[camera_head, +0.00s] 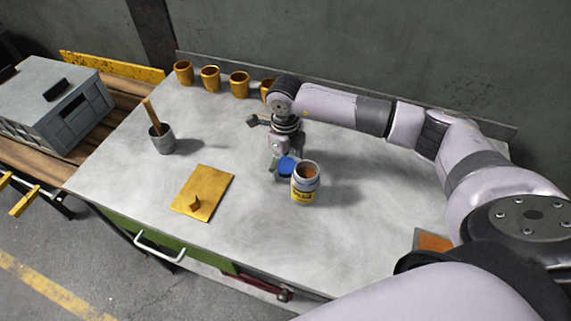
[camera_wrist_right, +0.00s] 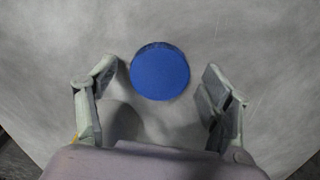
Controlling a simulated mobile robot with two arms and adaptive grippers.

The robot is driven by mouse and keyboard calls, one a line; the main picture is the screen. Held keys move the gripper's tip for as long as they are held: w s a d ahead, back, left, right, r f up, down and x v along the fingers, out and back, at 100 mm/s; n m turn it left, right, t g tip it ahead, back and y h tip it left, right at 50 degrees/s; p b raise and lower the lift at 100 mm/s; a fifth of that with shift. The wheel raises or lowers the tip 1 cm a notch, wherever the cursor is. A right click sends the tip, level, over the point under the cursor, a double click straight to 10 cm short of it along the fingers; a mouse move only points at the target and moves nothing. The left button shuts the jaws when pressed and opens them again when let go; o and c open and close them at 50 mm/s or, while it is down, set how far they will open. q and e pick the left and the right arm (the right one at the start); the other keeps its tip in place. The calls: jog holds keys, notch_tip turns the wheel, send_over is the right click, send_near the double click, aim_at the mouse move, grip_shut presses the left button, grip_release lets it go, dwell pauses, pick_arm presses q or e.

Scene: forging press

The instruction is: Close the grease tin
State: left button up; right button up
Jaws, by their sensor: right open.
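The grease tin (camera_head: 304,190) stands upright on the workbench, grey with a yellow label. Its top is open and brown contents show inside. The blue lid (camera_head: 287,164) is off the tin and shows just left of its rim, partly hidden by my gripper. In the right wrist view the round lid (camera_wrist_right: 160,72) shows whole, between and slightly beyond my fingertips. My right gripper (camera_head: 278,168) is open, pointing down at the lid, with a gap on both sides in the wrist view (camera_wrist_right: 159,80). My left gripper is not in view.
Several brass-coloured cups (camera_head: 210,79) line the bench's back edge, one partly behind my arm. A grey pot (camera_head: 162,143) with a wooden-handled tool stands left. A yellow plate (camera_head: 212,183) with a small knob lies left of the tin. The bench (camera_head: 255,235) is clear in front.

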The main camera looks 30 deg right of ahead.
aim_at(285, 165)
jog(key=c, duration=1)
jog(key=shift+c, duration=0.2)
jog(key=shift+r, duration=0.1)
